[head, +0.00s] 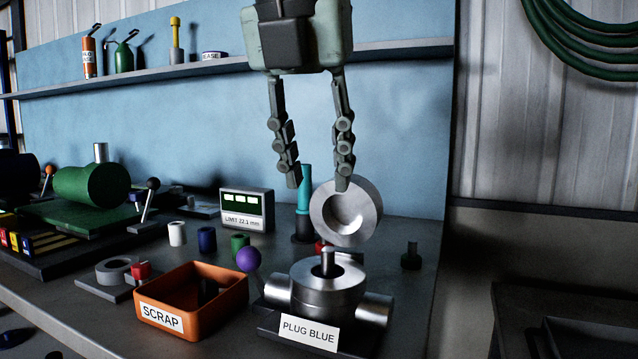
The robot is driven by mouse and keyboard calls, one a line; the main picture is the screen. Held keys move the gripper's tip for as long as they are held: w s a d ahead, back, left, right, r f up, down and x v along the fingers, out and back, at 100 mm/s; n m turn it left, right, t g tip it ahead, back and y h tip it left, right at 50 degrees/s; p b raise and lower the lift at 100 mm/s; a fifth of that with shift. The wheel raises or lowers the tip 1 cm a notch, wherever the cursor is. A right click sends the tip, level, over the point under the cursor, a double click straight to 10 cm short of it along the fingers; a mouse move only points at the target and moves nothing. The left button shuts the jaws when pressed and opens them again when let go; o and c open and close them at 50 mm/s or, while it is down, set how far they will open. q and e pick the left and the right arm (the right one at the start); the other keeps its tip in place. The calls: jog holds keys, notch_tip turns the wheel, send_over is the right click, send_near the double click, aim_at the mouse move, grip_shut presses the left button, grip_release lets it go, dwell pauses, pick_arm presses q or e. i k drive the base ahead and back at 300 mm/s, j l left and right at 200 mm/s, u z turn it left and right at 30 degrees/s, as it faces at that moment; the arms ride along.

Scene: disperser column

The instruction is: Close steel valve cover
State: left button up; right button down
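The steel valve cover (365,232) is a round disc with a hollowed face. It stands tilted up behind and above the valve body (327,296), so the valve is open. A short steel stem (327,261) rises from the body's open top. The body sits on a dark base with a "PLUG BLUE" label (309,332). My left gripper (318,183) hangs down over the valve with its fingers spread and nothing between them. Its right fingertip overlaps the cover's upper left edge in the picture; I cannot tell if they touch. My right gripper is not in view.
An orange scrap bin (222,287) stands left of the valve, with a purple ball (248,259) beside it. A teal-topped post (304,190) and a limit display (247,209) stand behind. Several small cylinders are nearby. A shelf (170,74) crosses the blue back panel.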

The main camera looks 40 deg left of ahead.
aim_at(348, 218)
jog(key=k, duration=1.5)
